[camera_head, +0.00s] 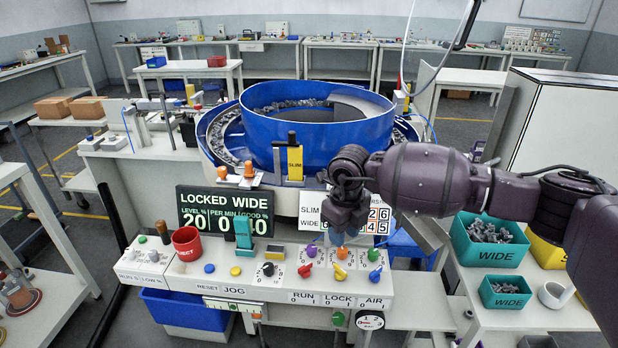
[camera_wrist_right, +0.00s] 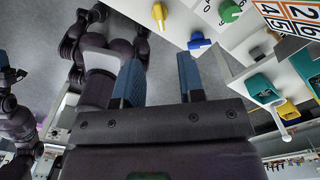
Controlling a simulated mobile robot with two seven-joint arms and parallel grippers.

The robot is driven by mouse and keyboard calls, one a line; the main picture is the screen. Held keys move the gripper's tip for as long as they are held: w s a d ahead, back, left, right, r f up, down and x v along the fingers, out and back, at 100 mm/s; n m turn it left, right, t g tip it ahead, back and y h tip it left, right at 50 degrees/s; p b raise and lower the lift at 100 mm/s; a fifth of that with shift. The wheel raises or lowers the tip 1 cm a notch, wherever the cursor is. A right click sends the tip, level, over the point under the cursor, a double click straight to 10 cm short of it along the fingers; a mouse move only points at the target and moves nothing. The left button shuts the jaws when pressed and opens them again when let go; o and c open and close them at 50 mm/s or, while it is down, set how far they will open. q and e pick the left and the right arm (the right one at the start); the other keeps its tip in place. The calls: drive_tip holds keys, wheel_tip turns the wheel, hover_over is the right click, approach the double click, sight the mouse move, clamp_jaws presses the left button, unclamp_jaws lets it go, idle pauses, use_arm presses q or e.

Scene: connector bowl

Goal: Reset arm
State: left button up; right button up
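My right arm comes in from the right in the head view and reaches across to the control console (camera_head: 250,275). My right gripper (camera_head: 338,238) points down over the console, above the knobs on its right half. In the right wrist view its two blue fingers stand apart with nothing between them (camera_wrist_right: 160,85). The fingertips look clear of the knobs, though the exact height is hard to tell. My left gripper does not show in the head view.
A blue bowl (camera_head: 315,140) stands behind the console. Below my right forearm are teal WIDE bins (camera_head: 490,252) with grey parts. A red cup (camera_head: 186,245) and a dark LOCKED WIDE display (camera_head: 225,208) are at the left. Colored knobs, including a yellow one (camera_head: 340,272), line the console.

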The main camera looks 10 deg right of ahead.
drive_tip(key=s+a+r+m+t+y, duration=0.1)
drive_tip(key=a+r+m+t+y, duration=0.65)
drive_tip(key=a+r+y, duration=1.05)
drive_tip(key=s+d+f+m+t+h, duration=0.2)
drive_tip(key=d+f+m+t+h, duration=0.9)
drive_tip(key=d+f+m, duration=1)
drive_tip(key=s+d+f+m+g+h, duration=0.3)
drive_tip(key=s+f+m, duration=0.3)
drive_tip(key=s+f, duration=0.3)
drive_tip(key=s+d+f+m+g+h, duration=0.4)
drive_tip(key=s+f, duration=0.5)
drive_tip(key=s, duration=0.6)
drive_tip(key=shift+m, duration=1.05)
